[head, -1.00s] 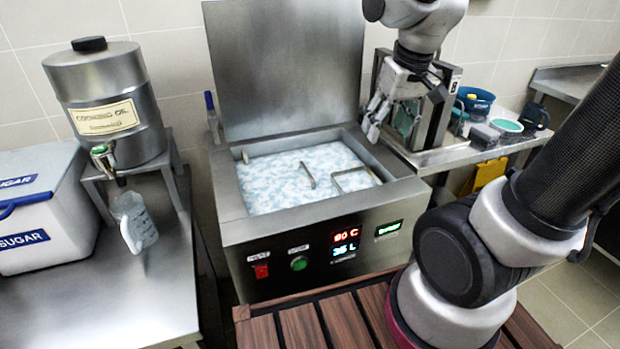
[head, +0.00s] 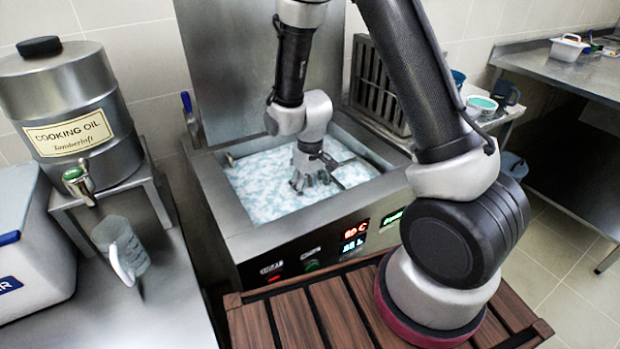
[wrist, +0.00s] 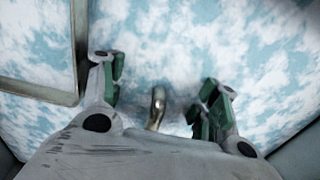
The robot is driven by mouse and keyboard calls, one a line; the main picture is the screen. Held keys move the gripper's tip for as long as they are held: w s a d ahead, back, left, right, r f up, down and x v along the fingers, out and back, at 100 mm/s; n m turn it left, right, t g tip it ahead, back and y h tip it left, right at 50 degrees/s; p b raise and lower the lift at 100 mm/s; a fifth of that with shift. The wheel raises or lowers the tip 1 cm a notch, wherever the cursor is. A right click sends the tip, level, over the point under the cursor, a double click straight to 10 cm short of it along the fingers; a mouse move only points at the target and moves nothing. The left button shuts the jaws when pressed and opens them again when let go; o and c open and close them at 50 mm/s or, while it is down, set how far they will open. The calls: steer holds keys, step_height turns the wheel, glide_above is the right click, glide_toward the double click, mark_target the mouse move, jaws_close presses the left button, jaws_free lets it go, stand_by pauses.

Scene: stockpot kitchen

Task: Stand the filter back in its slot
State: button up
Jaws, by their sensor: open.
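The steel tank (head: 215,215) is full of white and blue foamy liquid (head: 262,185). My gripper (head: 313,180) is open, pointing down just above the liquid near the tank's middle. In the wrist view my gripper (wrist: 162,92) has its fingers spread on either side of a curved metal handle (wrist: 157,106) rising from the liquid, with gaps on both sides. What the handle is fixed to is hidden under the foam. A metal frame (wrist: 40,92) lies at the left in the wrist view. I cannot tell which part is the filter, and no slot shows clearly.
A slatted metal rack (head: 375,85) stands behind the tank at the right. The raised lid (head: 225,60) is behind it. A cooking oil drum (head: 70,110) and a clear jug (head: 120,245) stand at the left. A wooden slatted platform (head: 300,315) is in front.

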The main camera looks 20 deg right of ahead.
steer(key=shift+f, duration=1.8)
steer(key=shift+c, duration=0.2)
jaws_close()
steer(key=shift+r, duration=0.1)
steer(key=shift+r, duration=6)
